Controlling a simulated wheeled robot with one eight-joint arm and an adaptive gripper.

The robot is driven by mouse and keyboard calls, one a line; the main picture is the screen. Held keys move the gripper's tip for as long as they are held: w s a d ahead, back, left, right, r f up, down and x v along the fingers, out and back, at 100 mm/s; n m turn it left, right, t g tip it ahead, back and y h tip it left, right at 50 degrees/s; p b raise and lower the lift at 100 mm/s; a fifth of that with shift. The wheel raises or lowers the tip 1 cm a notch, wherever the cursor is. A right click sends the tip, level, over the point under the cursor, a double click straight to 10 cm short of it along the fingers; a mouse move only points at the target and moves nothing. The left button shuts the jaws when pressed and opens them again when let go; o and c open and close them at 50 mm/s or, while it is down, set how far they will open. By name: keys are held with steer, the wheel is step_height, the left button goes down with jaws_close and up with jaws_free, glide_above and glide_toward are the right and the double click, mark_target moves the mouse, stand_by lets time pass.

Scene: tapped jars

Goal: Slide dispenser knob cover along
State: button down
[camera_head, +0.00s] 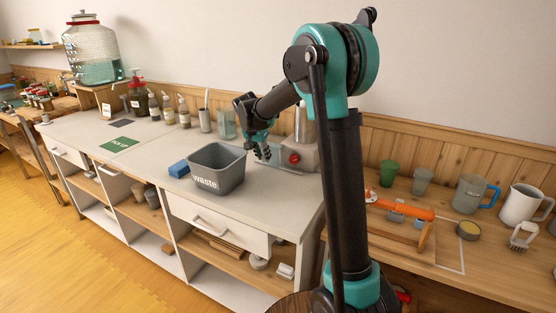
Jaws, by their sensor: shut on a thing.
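A grey dispenser (304,130) with a metal upper cylinder stands at the back right of the white counter, against the wood panelling. Its red knob (294,158) faces forward and is uncovered. A pale, flat knob cover (277,153) shows just left of the knob, partly behind my fingers. My gripper (263,153) reaches down to it from the upper left, with its dark fingers shut on the cover's left part. The exact contact is small and partly hidden by the fingers.
Bottles and a clear glass (226,124) line the wall. A large jar (92,52) stands far left. Cups and an orange tool (400,207) are on the right table.

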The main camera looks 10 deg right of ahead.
steer(key=shift+w+a, duration=0.55)
steer(key=shift+a, duration=0.2)
steer(key=shift+w+a, duration=0.55)
steer(key=shift+a, duration=0.2)
steer(key=c, duration=1.3)
jaws_free()
steer(key=shift+a, duration=0.1)
steer(key=v, duration=1.2)
